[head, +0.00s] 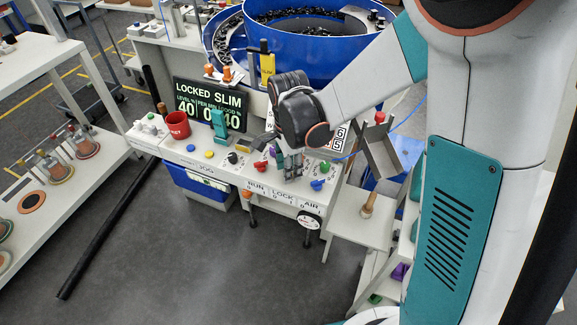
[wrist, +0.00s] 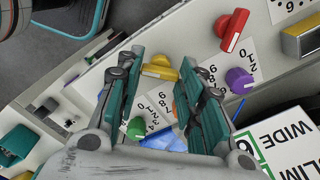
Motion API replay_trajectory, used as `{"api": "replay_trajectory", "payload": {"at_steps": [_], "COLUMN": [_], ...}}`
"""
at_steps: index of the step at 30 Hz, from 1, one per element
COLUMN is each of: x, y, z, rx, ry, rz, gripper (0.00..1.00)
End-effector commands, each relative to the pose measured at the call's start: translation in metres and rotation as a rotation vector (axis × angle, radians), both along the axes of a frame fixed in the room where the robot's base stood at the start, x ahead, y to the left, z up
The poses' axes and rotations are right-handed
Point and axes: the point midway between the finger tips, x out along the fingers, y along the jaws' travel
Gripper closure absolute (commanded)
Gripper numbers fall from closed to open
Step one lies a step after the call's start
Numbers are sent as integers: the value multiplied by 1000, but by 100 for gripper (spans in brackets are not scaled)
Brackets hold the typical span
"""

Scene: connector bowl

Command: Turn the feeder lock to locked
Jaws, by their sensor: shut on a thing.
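The feeder lock looks to be the yellow knob (wrist: 160,68) in the wrist view, above the LOCK label (head: 283,195) on the panel front. My gripper (wrist: 157,66) is closed on it, a fingertip at each side. In the head view my gripper (head: 290,172) points down onto the panel and hides the knob. The knob's position marks are not readable. A dark display (head: 208,104) behind the panel reads LOCKED SLIM with numbers below.
A red knob (wrist: 232,28), purple knob (wrist: 238,80) and green knob (wrist: 137,127) stand close around my fingers. A blue knob (head: 317,184) is to the right. A red cup (head: 178,125) stands left, and the blue bowl feeder (head: 300,55) is behind.

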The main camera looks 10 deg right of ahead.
Motion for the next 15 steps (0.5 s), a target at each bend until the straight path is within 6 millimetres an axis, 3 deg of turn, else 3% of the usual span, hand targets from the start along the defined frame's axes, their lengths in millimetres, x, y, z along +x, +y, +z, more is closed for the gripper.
{"api": "replay_trajectory", "payload": {"at_steps": [3,4,6,15], "x": [0,0,0,0], "y": [0,0,0,0], "z": [0,0,0,0], "rx": [0,0,0,0], "ry": [-1,-1,-1,0], "rz": [-1,-1,0,1], "gripper": [89,63,47,45]}}
